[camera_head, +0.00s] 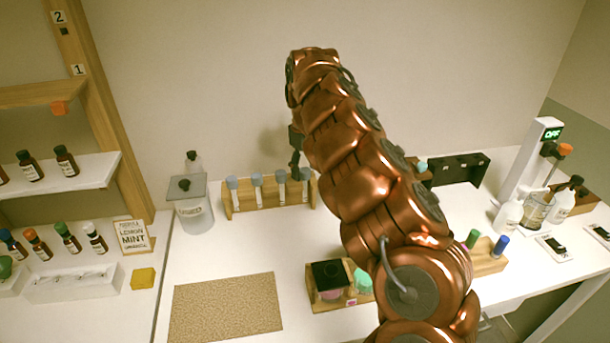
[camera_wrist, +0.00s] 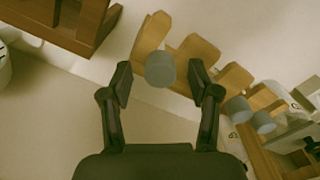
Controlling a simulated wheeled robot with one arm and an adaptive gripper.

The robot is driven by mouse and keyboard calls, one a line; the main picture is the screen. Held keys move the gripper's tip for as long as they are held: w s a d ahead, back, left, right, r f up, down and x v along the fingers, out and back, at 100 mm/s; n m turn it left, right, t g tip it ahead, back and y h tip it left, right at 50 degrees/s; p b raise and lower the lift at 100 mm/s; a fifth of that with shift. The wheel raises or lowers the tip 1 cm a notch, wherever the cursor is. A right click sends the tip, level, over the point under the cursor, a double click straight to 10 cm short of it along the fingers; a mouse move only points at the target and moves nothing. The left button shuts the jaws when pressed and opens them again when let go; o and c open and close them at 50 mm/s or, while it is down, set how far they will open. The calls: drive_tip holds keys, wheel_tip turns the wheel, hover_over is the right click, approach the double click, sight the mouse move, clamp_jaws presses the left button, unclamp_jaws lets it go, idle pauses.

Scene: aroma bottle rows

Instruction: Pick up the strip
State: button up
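No thing is plainly marked as the strip; the likeliest are the white sticks with grey tops in a wooden rack (camera_head: 267,204) at the back of the table. The rightmost stick (camera_head: 305,175) is beside my gripper (camera_head: 295,166), which hangs over the rack's right end, partly hidden by my arm. In the wrist view my gripper (camera_wrist: 160,82) is open, its dark fingers spread to either side of one grey top (camera_wrist: 160,69). I see gaps on both sides of that top. Wooden slats (camera_wrist: 201,50) and other grey tops (camera_wrist: 238,109) lie to its right.
A lidded glass jar (camera_head: 194,213) stands left of the rack. A cork mat (camera_head: 226,307) and a wooden tray with a black-lidded jar (camera_head: 330,274) lie in front. A dark holder (camera_head: 460,171) stands to the right. Bottle shelves are at far left.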

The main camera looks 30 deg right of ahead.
drive_tip(key=c, duration=0.9)
drive_tip(key=shift+c, duration=0.2)
drive_tip(key=shift+w+r, duration=0.1)
drive_tip(key=shift+r, duration=0.5)
wheel_tip(320, 180, up, 17)
drive_tip(key=p, duration=0.5)
drive_tip(key=shift+f, duration=0.1)
